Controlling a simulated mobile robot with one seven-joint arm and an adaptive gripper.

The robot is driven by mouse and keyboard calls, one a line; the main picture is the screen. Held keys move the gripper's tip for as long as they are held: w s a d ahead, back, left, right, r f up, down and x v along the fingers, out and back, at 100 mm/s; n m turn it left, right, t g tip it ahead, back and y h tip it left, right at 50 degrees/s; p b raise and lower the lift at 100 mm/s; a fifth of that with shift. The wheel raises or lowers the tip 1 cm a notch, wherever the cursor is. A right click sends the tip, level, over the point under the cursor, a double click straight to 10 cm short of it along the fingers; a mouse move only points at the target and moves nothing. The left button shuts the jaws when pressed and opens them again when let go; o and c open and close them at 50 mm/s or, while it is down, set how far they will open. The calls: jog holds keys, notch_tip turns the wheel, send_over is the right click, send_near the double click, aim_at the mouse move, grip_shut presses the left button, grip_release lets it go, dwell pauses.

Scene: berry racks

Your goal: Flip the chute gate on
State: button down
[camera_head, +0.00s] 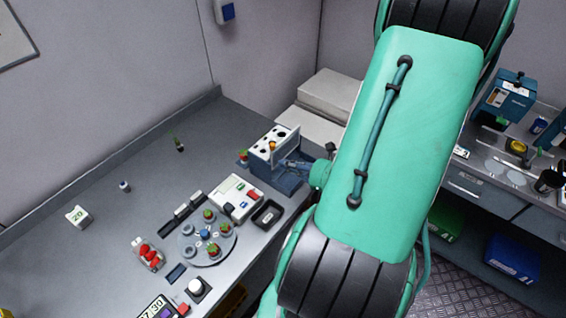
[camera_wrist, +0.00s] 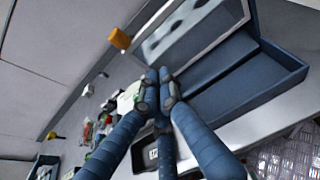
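The chute unit is a blue box with a pale top panel (camera_head: 265,151) bearing several dark round holes. In the wrist view its blue open trough (camera_wrist: 262,88) and pale panel (camera_wrist: 190,30) fill the upper right. A small orange knob (camera_head: 272,146) stands at the panel; an orange knob also shows in the wrist view (camera_wrist: 119,38) at the panel's left edge. I cannot tell which part is the gate or its setting. My gripper (camera_head: 284,163) is at the unit's right side. In the wrist view its blue fingers (camera_wrist: 158,76) meet at the tips, with nothing between them, close to the panel.
On the grey bench, a white device with a red button (camera_head: 236,196), a dark tray (camera_head: 267,213) and a round plate with berries (camera_head: 190,249) stand near the unit. A clear box of red berries (camera_head: 148,256) lies farther left. The bench's back left is mostly clear.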

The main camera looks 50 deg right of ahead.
jog(key=p+v, duration=0.1)
jog(key=v, duration=0.7)
jog(key=shift+p, duration=0.3)
dwell(0.7)
jog(key=w+a+r+n+g+y, duration=0.3)
jog(key=a+r+n+g, duration=0.15)
jog(key=a+n, duration=0.55)
jog(key=w+a+r+n+g+y, duration=0.3)
jog(key=a+r+n+g, duration=0.15)
jog(key=a+n, duration=0.55)
jog(key=a+r+n+h, duration=0.3)
jog(key=a+r+n, duration=0.2)
jog(key=r+n, duration=0.3)
jog(key=a+r+n+h, duration=0.3)
jog(key=a+r+n, duration=0.2)
jog(key=r+n, duration=0.3)
jog(key=shift+s+a, duration=0.25)
